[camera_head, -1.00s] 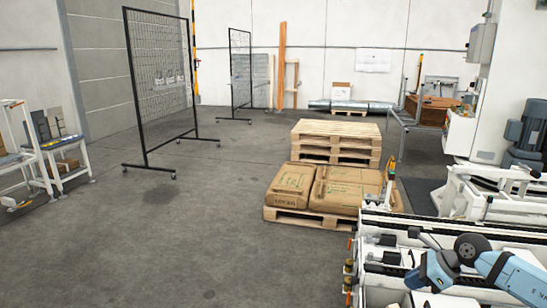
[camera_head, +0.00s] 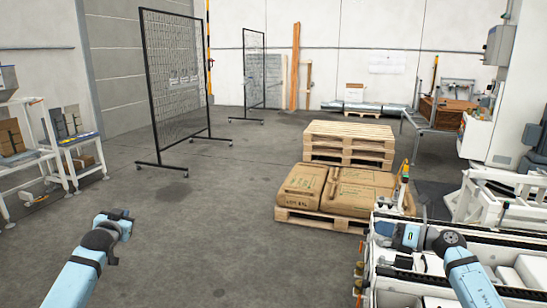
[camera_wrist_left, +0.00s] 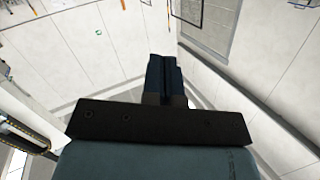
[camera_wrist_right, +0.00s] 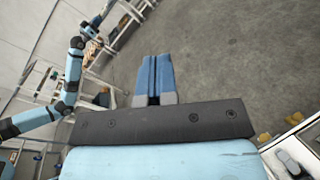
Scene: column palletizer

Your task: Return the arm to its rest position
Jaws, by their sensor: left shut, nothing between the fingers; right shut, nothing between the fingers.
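My left arm rises from the lower left of the head view, and its gripper (camera_head: 118,215) is held over open floor. In the left wrist view its two dark fingers (camera_wrist_left: 164,72) lie together with nothing between them. My right arm comes in from the lower right of the head view, and its gripper (camera_head: 398,236) appears in front of the white conveyor. In the right wrist view its blue fingers (camera_wrist_right: 154,74) are pressed together and empty. My left arm (camera_wrist_right: 73,72) also shows at the left of the right wrist view.
The white conveyor frame (camera_head: 368,276) is at lower right. Brown sacks (camera_head: 338,188) lie on a wooden pallet (camera_head: 318,219), with stacked empty pallets (camera_head: 349,141) behind. A mesh screen (camera_head: 172,80) and a white table (camera_head: 78,143) stand left. The floor between is clear.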

